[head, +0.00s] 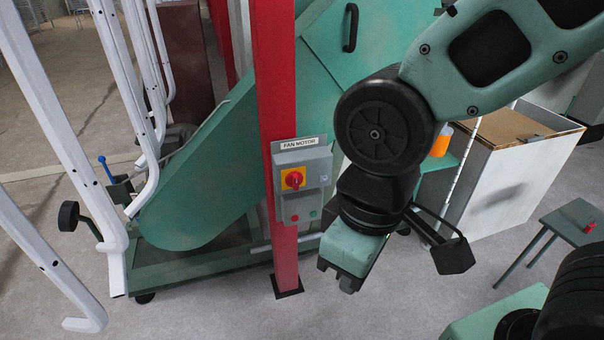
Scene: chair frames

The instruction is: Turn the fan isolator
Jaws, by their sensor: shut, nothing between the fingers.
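The fan isolator is a red rotary knob (293,179) on a yellow plate, set in a grey switch box (316,166) on a red post (275,90). A label above it reads "FAN MOTOR" (299,144). A green and a red button show on the lower part of the box. My gripper (348,287) hangs below and to the right of the box, pointing down, shut and apart from the knob. My arm's wrist stands just right of the box. The fingertips are small and partly hidden by the gripper body.
A green machine housing (205,175) stands behind the post. White tubular chair frames (75,150) fill the left side. The floor before the post is clear.

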